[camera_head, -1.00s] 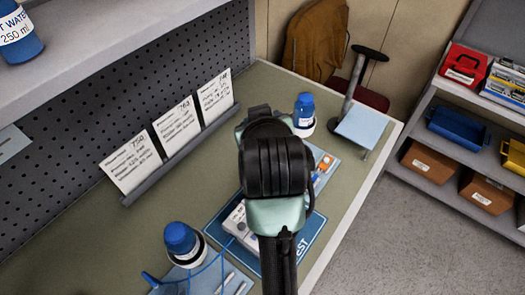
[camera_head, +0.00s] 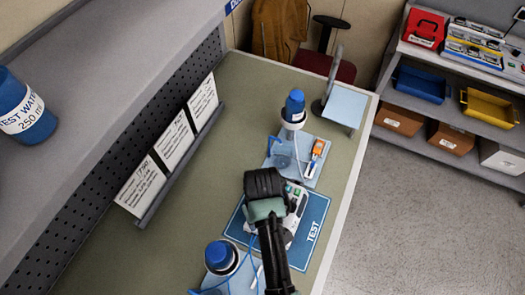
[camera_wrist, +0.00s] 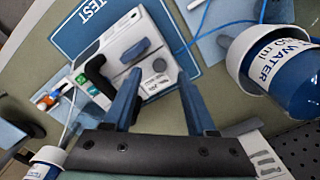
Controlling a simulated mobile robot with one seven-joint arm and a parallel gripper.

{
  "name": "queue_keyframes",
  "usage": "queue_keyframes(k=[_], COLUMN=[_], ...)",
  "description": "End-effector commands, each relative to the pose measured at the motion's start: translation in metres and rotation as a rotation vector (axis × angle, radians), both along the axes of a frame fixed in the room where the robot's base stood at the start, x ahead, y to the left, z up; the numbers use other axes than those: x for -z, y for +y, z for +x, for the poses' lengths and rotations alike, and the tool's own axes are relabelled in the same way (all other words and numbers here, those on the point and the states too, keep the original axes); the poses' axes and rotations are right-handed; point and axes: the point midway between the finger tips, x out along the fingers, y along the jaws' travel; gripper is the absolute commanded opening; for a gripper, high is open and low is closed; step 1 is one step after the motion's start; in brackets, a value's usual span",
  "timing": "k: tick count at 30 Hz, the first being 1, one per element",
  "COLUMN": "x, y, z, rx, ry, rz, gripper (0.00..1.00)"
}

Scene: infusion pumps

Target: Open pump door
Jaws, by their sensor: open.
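The white pump (camera_head: 298,200) lies on the blue TEST mat (camera_head: 317,208); my arm hides part of it in the head view. In the wrist view the pump (camera_wrist: 118,42) shows a grey-blue knob or latch, a black handle-like part (camera_wrist: 98,74) and green buttons at one end. I cannot tell whether its door is open or shut. My gripper (camera_wrist: 158,82) is open and empty, its two blue fingers spread over the near side of the pump. I cannot tell whether either finger touches it. In the head view the fingertips are hidden behind my wrist.
Thin blue tubing (camera_head: 250,250) runs near the pump. An orange-and-white device (camera_head: 317,150) lies beyond it. A card rack (camera_head: 165,178) stands left; bare bench lies between.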

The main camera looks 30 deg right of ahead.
Motion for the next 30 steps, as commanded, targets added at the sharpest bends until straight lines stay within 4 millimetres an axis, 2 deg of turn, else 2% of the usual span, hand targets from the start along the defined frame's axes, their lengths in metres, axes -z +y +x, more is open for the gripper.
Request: queue_keyframes(k=[3,9,21,30], x=[0.018,0.037,0.042,0.042], y=[0.000,0.000,0.000,0.000], z=[-0.001,0.000,0.000,0.000], rx=[0.002,0.001,0.001,0.001], ry=[0.003,-0.001,-0.002,-0.003], rz=[0.001,0.000,-0.001,-0.001], gripper=[0.57,0.57,0.55,0.01])
